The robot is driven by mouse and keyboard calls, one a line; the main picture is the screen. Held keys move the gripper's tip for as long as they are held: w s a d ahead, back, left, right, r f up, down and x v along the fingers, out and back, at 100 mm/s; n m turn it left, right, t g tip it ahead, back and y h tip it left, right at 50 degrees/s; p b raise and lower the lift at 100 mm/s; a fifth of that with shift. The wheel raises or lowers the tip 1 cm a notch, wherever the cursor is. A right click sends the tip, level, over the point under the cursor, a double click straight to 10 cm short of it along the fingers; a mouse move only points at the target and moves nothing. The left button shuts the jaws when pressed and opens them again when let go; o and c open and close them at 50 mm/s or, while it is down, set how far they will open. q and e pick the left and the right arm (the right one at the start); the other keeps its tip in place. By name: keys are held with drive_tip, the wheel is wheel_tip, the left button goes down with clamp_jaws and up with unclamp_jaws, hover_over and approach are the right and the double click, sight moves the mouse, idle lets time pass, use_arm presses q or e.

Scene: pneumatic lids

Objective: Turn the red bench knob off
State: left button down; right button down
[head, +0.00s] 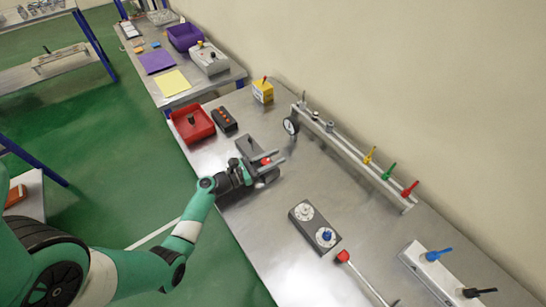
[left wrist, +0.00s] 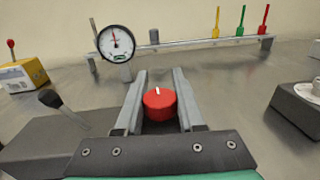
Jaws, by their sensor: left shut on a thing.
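The red bench knob (head: 266,160) sits on a dark base on the steel bench. In the left wrist view the red knob (left wrist: 158,104) is upright between my fingers, with a white pointer mark on its top pointing away from the gripper. My left gripper (head: 277,167) reaches in from the left and is shut on the knob, one finger on each side. The left gripper's fingers also show in the left wrist view (left wrist: 159,78). The knob's lower part and its base are partly hidden by the gripper. My right gripper is not in view.
A grey box with a black lever (left wrist: 50,99) stands close left of the gripper. A rail (head: 350,155) with a gauge (head: 291,126) and coloured levers runs behind. A two-dial box (head: 303,213) and a red-ended rod (head: 343,256) are nearer. Bare bench lies between.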

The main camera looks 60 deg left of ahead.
use_arm(q)
drive_tip(key=shift+d+m+h, duration=0.1)
drive_tip(key=shift+m+h, duration=0.2)
drive_tip(key=shift+h, duration=0.1)
drive_tip(key=c, duration=0.5)
unclamp_jaws()
drive_tip(key=shift+s, duration=0.1)
